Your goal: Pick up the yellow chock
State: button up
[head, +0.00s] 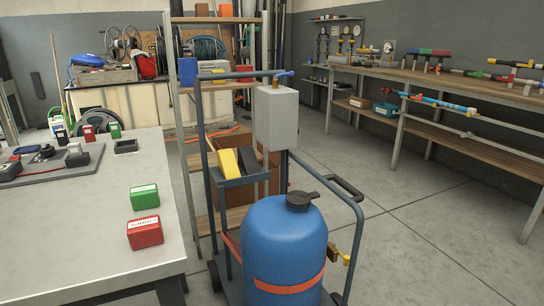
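The yellow chock (228,162) appears to be the yellow block tilted in a small blue holder (238,181) on the cart. A black block (249,160) leans beside it on the right. The lower ends of both blocks are hidden by the holder's front wall. My gripper is not in the head view, so I cannot see where it is relative to the chock.
The blue-framed cart (204,140) also carries a blue tank (285,245) and a grey box (276,118). A table (90,240) with green (144,196) and red (145,231) boxes stands at left. Workbenches (460,85) line the right wall. Floor at right is clear.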

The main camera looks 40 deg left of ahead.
aim_at(227, 162)
jog(key=i, duration=0.75)
jog(key=u, duration=1.05)
jog(key=i, duration=0.8)
jog(key=u, duration=0.9)
